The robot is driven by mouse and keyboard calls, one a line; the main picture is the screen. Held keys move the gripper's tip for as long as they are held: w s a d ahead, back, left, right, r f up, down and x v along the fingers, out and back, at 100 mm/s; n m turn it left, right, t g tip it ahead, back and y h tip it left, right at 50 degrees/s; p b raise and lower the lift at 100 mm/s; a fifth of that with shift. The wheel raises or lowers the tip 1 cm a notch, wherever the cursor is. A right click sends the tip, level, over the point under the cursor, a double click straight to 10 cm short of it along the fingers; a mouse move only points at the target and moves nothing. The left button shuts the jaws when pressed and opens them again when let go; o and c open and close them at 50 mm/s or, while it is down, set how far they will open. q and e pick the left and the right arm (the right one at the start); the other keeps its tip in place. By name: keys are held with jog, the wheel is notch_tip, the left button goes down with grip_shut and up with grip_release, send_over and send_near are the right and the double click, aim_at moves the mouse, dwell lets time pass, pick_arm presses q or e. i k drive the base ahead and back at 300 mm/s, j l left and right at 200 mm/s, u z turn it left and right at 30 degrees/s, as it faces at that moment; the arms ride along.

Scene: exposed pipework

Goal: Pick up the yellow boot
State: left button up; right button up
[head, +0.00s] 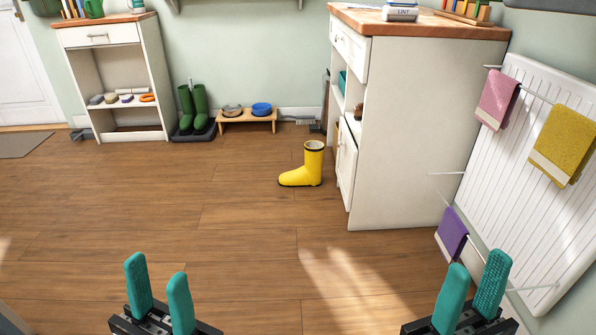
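A single yellow boot (305,167) with a dark rim stands upright on the wooden floor, its toe pointing left. It is just left of the white cabinet and beyond both grippers. My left gripper (158,285) is at the bottom left, its two teal fingers apart with nothing between them. My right gripper (473,287) is at the bottom right, also with fingers apart and empty. Both are well short of the boot.
The white cabinet (405,130) with a wooden top stands right of the boot. A radiator (530,170) with hanging towels is on the right wall. Green boots (193,108) on a tray, a small bowl stand (246,118) and a shelf unit line the back wall. The middle floor is clear.

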aim_at(310, 174)
jog(key=i+j, duration=0.25)
jog(key=i, duration=0.25)
jog(key=i+j, duration=0.3)
jog(key=i, duration=0.2)
jog(key=i+j, duration=0.25)
jog(key=i, duration=0.3)
jog(key=i+j, duration=0.25)
jog(key=i, duration=0.25)
jog(key=i+j+z, duration=1)
jog(key=i+j, duration=0.15)
jog(key=j, duration=0.2)
jog(key=i+l+z, duration=0.1)
jog(key=i+z, duration=0.5)
jog(key=k+l, duration=0.05)
jog(key=k, duration=0.05)
